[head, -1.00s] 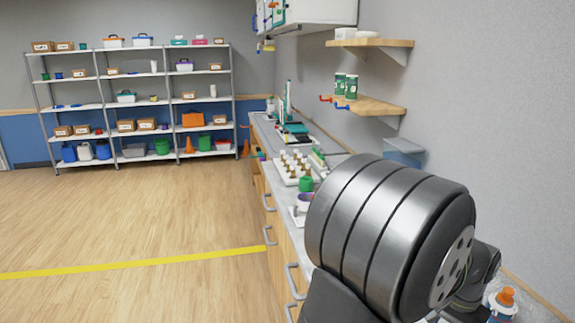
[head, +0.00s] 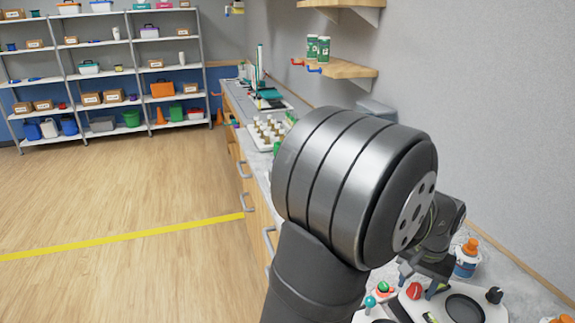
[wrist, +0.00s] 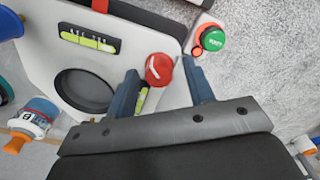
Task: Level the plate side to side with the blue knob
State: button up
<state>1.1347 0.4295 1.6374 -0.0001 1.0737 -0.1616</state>
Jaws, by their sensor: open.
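A white plate (head: 446,318) lies on the bench at the lower right of the head view. It has a dark round recess (wrist: 85,90) and a yellow-green bubble vial (wrist: 90,40). A second vial (wrist: 143,98) is partly hidden by my gripper. My gripper (wrist: 160,70) is open, with its fingers on either side of a red knob (wrist: 158,66) at the plate's edge. The red knob also shows in the head view (head: 414,291). A black knob (head: 494,295) stands at the plate's right.
A green button (wrist: 214,38) with an orange-red part sits beside the plate. A teal round-topped item (head: 370,301) is left of the red knob. A blue-and-white tub with an orange cap (head: 466,258) stands behind the plate. Bare grey bench (wrist: 265,60) lies to the right.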

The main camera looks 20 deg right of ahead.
jog(key=s+r+n+g, duration=0.2)
jog(key=s+r+n, duration=0.35)
jog(key=r, duration=0.25)
jog(key=s+r+n+g, duration=0.2)
jog(key=s+r+n, duration=0.2)
jog(key=r+n, duration=0.35)
jog(key=shift+m, duration=0.3)
jog(key=x, duration=1.1)
jog(key=s+x, duration=0.1)
jog(key=x, duration=0.5)
jog(key=shift+s+r, duration=0.1)
jog(key=shift+r, duration=0.05)
jog(key=c, duration=1)
jog(key=shift+g, duration=0.3)
jog(key=shift+m, duration=0.3)
